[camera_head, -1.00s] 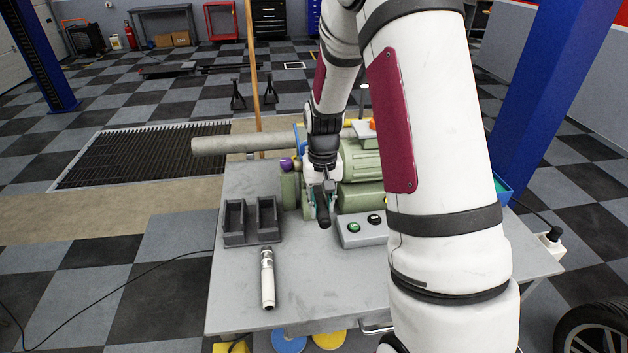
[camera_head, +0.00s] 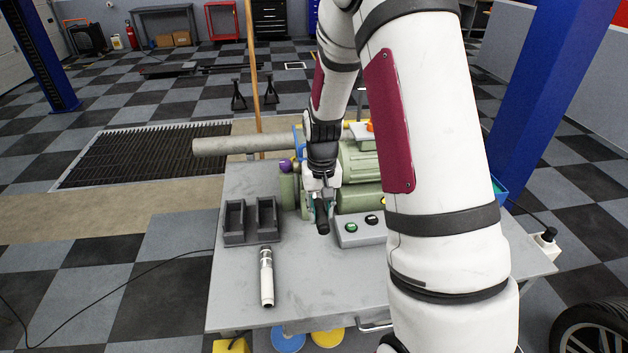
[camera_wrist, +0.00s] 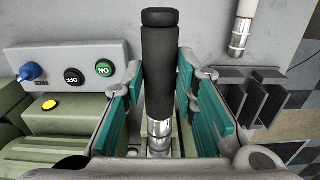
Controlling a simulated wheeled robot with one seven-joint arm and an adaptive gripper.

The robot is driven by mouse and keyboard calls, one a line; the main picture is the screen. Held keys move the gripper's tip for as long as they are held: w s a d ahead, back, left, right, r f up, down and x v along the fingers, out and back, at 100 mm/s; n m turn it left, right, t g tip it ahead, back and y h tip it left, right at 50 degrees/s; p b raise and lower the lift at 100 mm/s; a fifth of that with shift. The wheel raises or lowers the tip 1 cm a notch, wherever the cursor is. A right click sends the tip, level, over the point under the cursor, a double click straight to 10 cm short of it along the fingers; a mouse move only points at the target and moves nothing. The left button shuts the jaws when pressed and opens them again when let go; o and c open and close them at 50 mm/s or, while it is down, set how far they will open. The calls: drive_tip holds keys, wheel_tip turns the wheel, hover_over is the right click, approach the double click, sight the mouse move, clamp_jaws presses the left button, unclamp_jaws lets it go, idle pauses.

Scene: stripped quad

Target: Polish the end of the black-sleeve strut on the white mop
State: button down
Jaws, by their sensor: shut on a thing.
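My gripper (camera_head: 322,196) is shut on the black-sleeve strut (camera_head: 323,222), in front of the green polishing machine (camera_head: 358,160). In the wrist view, the strut (camera_wrist: 159,65) stands between teal finger pads, its black sleeve toward the top of the picture. Its bright metal part (camera_wrist: 158,132) points down the picture between the fingers, and its far end cannot be made out. I cannot make out the white mop in either view; my gripper and arm cover part of the machine. A purple part (camera_head: 286,165) shows at the machine's left.
A white-sleeved strut (camera_head: 267,280) lies on the grey table (camera_head: 330,285). A dark two-slot holder (camera_head: 235,238) stands behind it. A control box (camera_head: 350,239) with green and black buttons sits close right of my gripper. A grey pipe (camera_head: 230,146) extends left. The table's front middle is clear.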

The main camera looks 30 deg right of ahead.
sight(324, 226)
drive_tip(key=shift+s+a+r+p, duration=0.15)
drive_tip(key=shift+s+a+p, duration=0.2)
drive_tip(key=shift+s, duration=0.35)
drive_tip(key=shift+s+a+r+p, duration=0.1)
drive_tip(key=shift+s+a+p, duration=0.15)
drive_tip(key=shift+s+p, duration=0.35)
drive_tip(key=shift+s+a+r+p, duration=0.15)
drive_tip(key=shift+s+a+p, duration=0.15)
drive_tip(key=shift+s, duration=0.65)
